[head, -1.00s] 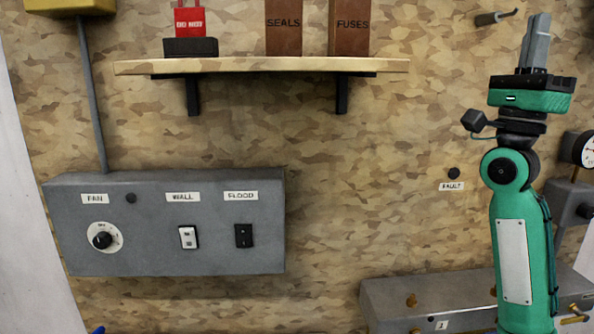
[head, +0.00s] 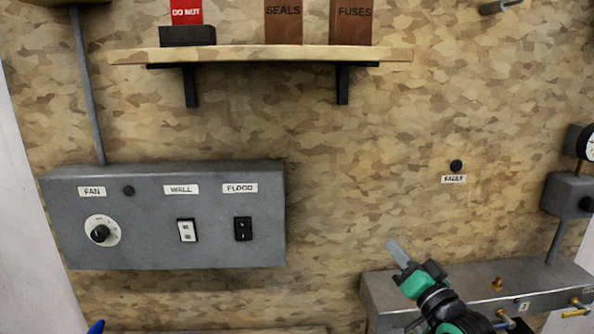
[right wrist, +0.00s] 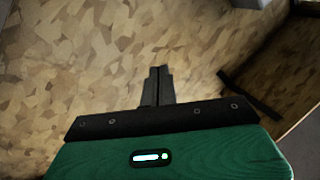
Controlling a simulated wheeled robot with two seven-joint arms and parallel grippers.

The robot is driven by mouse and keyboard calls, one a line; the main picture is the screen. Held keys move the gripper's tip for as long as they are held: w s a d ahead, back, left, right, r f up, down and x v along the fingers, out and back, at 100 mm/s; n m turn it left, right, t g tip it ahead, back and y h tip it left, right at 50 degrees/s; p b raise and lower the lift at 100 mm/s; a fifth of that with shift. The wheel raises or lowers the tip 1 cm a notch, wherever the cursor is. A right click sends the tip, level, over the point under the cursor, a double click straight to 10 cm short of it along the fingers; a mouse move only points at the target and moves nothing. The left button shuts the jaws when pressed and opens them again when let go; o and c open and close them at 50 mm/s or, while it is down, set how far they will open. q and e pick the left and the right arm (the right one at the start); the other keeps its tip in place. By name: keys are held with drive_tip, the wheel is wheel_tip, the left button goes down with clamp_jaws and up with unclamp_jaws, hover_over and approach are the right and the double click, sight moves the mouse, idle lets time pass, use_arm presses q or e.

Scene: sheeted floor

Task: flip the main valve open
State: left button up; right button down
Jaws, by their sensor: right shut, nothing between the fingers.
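A grey manifold box (head: 546,281) stands at the lower right of the head view. It bears a brass fitting (head: 497,284) and a brass-coloured lever (head: 575,312) at its right end. No label reading "main" is legible, so I cannot tell which part is the main valve. My right gripper (head: 398,253) is shut and empty, in front of the manifold's left end, and its arm hides part of the box. In the right wrist view its closed fingers (right wrist: 157,86) point at the camouflage-patterned wall. My left gripper is not in view.
A grey switch box (head: 142,252) with a fan knob and two switches is at left. A shelf (head: 260,55) with boxes is above. A small grey box (head: 567,196) and a gauge (head: 589,143) are at the right edge.

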drive_tip(key=s+f+n+g+h, duration=0.1)
drive_tip(key=s+f+g, duration=0.2)
drive_tip(key=s+f, duration=0.35)
drive_tip(key=s+f+n+g+h, duration=0.1)
drive_tip(key=s+f+g+h, duration=0.15)
drive_tip(key=f, duration=0.75)
drive_tip(key=s+f+n+g+h, duration=0.1)
drive_tip(key=s+f+g, duration=0.2)
drive_tip(key=s+f, duration=0.35)
drive_tip(key=s+d+f+n+g+h, duration=0.1)
drive_tip(key=s+f+g, duration=0.4)
drive_tip(key=s, duration=0.5)
drive_tip(key=s+d+f+n+g+h, duration=0.1)
drive_tip(key=s+d+f+g+h, duration=0.1)
drive_tip(key=s+f, duration=0.6)
wheel_tip(320, 180, down, 31)
drive_tip(key=s+g, duration=0.2)
drive_tip(key=s+d+f, duration=0.3)
drive_tip(key=s+f, duration=1.5)
drive_tip(key=shift+s+g, duration=0.35)
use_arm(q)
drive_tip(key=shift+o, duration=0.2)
